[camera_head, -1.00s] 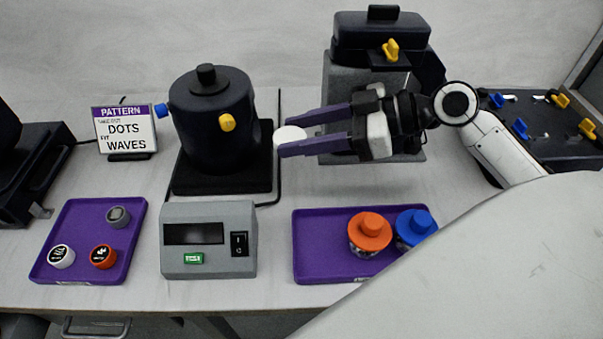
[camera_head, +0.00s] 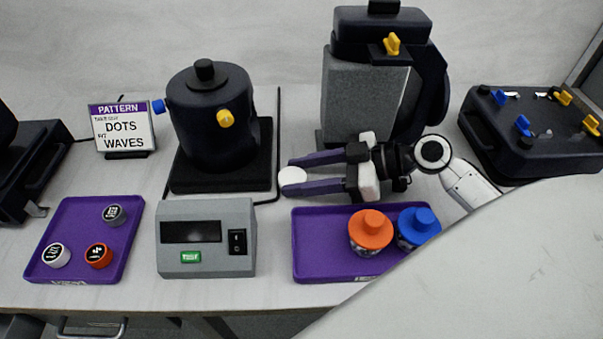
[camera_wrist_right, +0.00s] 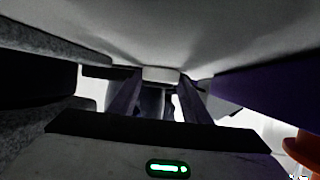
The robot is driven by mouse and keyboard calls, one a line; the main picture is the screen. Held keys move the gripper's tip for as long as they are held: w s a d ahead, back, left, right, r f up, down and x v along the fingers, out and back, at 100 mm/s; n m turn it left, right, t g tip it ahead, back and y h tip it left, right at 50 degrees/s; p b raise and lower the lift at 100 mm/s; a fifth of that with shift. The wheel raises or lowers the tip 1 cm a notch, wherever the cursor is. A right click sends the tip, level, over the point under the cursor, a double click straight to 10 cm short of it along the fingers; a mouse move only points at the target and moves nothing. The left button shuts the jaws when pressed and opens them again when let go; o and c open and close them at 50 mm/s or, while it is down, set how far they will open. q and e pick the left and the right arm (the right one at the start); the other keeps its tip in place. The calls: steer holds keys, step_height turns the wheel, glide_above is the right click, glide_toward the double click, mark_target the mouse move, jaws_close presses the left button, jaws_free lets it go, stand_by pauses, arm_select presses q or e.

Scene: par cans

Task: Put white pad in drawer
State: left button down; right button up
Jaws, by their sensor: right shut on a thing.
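The white pad (camera_head: 292,176) is a small round white disc between the fingertips of my right gripper (camera_head: 288,174). The gripper is shut on it, above the table behind the right purple tray. The pad's pale edge also shows between the purple fingers in the right wrist view (camera_wrist_right: 160,75). A metal handle (camera_head: 90,331) shows below the table's front edge at the lower left, on what looks like a drawer front. Most of that front is cut off, and I cannot tell whether it is open. My left gripper is not in view.
The right purple tray (camera_head: 306,262) holds orange-lidded (camera_head: 371,230) and blue-lidded (camera_head: 417,227) jars. A grey switch box (camera_head: 207,262), a dark pot (camera_head: 210,120) and the left purple tray (camera_head: 75,224) with three small pots stand leftward. A grey machine (camera_head: 362,105) stands behind my gripper.

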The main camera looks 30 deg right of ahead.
steer(key=shift+f, duration=0.2)
steer(key=o, duration=1)
steer(key=shift+r, duration=0.1)
